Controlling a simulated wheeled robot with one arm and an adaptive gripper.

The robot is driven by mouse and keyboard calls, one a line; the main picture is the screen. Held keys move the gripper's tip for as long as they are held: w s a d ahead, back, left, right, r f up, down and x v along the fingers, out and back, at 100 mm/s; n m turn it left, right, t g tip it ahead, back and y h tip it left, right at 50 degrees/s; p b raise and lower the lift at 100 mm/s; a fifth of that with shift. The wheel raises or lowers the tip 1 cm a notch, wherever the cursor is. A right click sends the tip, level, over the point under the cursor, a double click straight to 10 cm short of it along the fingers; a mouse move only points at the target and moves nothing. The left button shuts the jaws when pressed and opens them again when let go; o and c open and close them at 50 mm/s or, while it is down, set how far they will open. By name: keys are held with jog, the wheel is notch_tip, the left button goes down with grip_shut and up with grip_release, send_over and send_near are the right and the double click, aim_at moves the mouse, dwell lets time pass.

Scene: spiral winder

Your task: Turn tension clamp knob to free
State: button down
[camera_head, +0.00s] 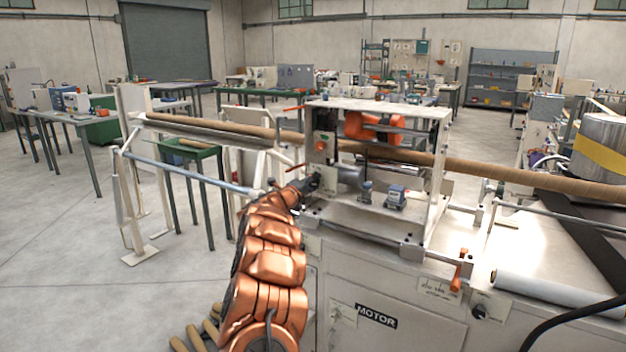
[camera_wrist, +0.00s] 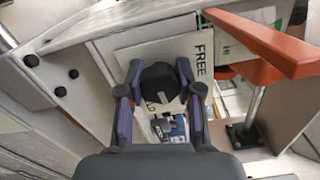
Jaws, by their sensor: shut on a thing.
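The tension clamp knob (camera_wrist: 160,82) is black and round with a pale pointer mark, and sits between my gripper's fingers in the wrist view. My gripper (camera_wrist: 160,92) is shut on the knob, with one finger on each side. A white label reading FREE (camera_wrist: 200,62) is beside the knob on the upper right. Another label below the knob is partly hidden and shows only its last letters. In the head view my gripper (camera_head: 305,187) is at the left side of the winder frame, and the knob is hidden there.
An orange lever (camera_wrist: 262,45) sits close to the right of my gripper. The winder frame (camera_head: 437,150) and a long brown tube (camera_head: 500,172) extend to the right. A blue-grey bar (camera_head: 190,174) lies left of my arm. Open floor (camera_head: 75,270) is at the left.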

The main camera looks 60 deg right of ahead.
jog(key=n+p, duration=0.3)
jog(key=shift+r+n, duration=0.15)
jog(key=shift+n, duration=0.15)
jog(key=n+p, duration=0.4)
jog(key=shift+n, duration=0.3)
jog(key=n+p, duration=0.4)
jog(key=shift+n, duration=0.3)
jog(key=shift+f+n+p, duration=0.15)
jog(key=shift+n+p, duration=0.7)
jog(key=shift+n, duration=0.1)
jog(key=shift+f+n+p, duration=0.1)
jog(key=shift+n+p, duration=0.75)
jog(key=shift+n, duration=0.1)
jog(key=c, duration=0.7)
grip_release()
jog(key=shift+c, duration=0.2)
